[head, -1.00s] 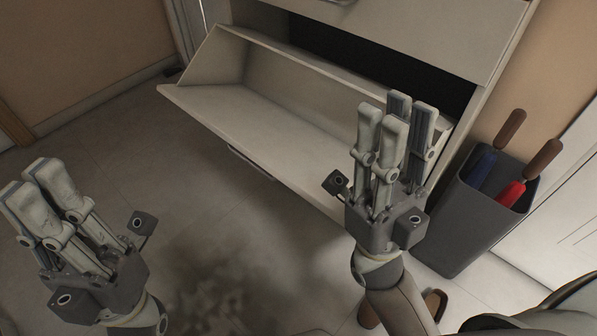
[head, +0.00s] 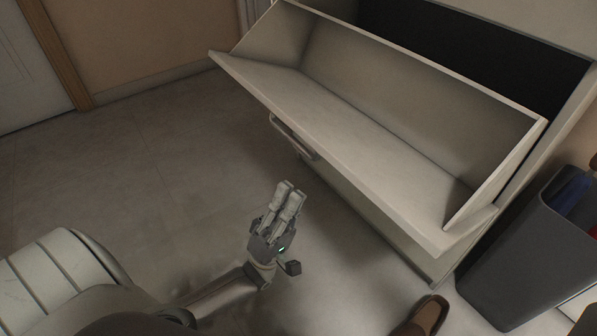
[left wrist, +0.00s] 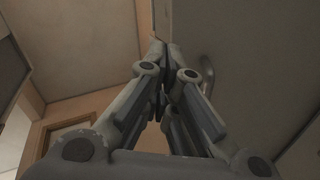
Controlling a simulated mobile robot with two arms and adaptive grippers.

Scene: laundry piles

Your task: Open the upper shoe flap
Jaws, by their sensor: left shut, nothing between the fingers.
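The white shoe cabinet (head: 385,215) stands at the right in the head view. One flap (head: 350,165) is tilted open, with its empty inner tray facing up. A bar handle (head: 293,138) is on the outer side of this flap. My left gripper (head: 288,188) is below and in front of the open flap, apart from it, shut and empty. Its closed fingers (left wrist: 163,55) show in the left wrist view, with a curved handle (left wrist: 208,72) just right of them. My right gripper is out of view.
A dark bin (head: 520,250) stands right of the cabinet. A brown shoe (head: 425,317) lies on the floor near the bottom edge. A door (head: 30,75) is at the far left. The floor (head: 130,170) left of the cabinet is clear.

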